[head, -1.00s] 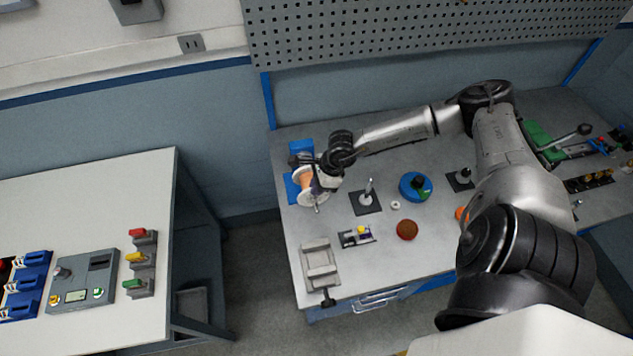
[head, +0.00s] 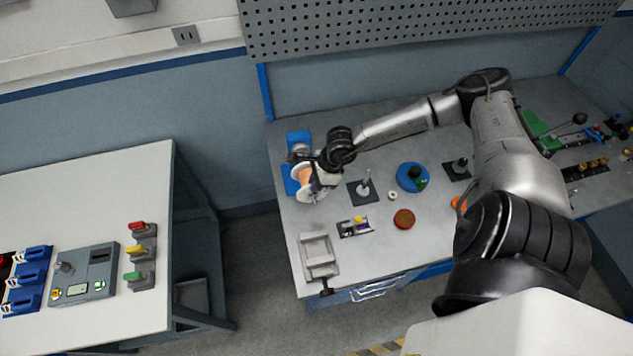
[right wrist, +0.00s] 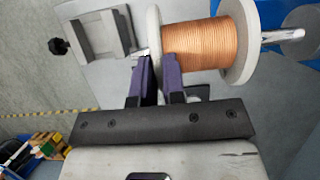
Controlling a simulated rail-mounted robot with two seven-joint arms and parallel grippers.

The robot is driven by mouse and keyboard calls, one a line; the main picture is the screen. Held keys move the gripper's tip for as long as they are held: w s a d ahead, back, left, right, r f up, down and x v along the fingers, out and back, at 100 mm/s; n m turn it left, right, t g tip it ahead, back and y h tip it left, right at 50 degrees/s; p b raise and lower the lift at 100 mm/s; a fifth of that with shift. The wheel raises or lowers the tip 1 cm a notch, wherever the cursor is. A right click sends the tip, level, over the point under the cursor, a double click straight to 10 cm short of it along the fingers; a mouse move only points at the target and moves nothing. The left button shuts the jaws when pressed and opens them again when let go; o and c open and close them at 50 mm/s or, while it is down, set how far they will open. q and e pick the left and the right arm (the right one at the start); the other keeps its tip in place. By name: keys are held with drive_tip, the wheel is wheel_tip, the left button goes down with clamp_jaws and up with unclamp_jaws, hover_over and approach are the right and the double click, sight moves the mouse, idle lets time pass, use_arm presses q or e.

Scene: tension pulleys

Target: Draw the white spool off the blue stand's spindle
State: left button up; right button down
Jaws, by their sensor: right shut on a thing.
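The white spool (head: 296,189), wound with copper-orange wire, is at the left end of the grey workbench. The blue stand (head: 291,184) is behind it, partly covered by the spool and my gripper. My right gripper (right wrist: 156,62) is shut on the rim of the spool's flange farther from the stand. In the right wrist view, the spool (right wrist: 203,43) has a bare length of silver spindle (right wrist: 283,35) between its near-stand flange and the stand's grey disc (right wrist: 301,36). Whether the spindle's tip is still inside the spool is hidden. My left gripper is not in view.
A grey bracket (head: 318,258) sits at the bench's front left. A black plate with a silver post (head: 364,186), a small white ring (head: 392,196), a blue round part (head: 408,178) and a brown disc (head: 404,219) lie to the right.

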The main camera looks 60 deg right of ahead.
drive_tip(key=shift+r, duration=0.1)
idle(0.3)
drive_tip(key=shift+s+a+p, duration=0.55)
drive_tip(key=shift+s+a, duration=0.5)
drive_tip(key=shift+a, duration=0.2)
drive_tip(key=shift+a, duration=0.1)
drive_tip(key=shift+s, duration=0.1)
drive_tip(key=s+a+p, duration=0.1)
drive_tip(key=s+a, duration=0.1)
drive_tip(key=shift+a, duration=0.3)
idle(0.6)
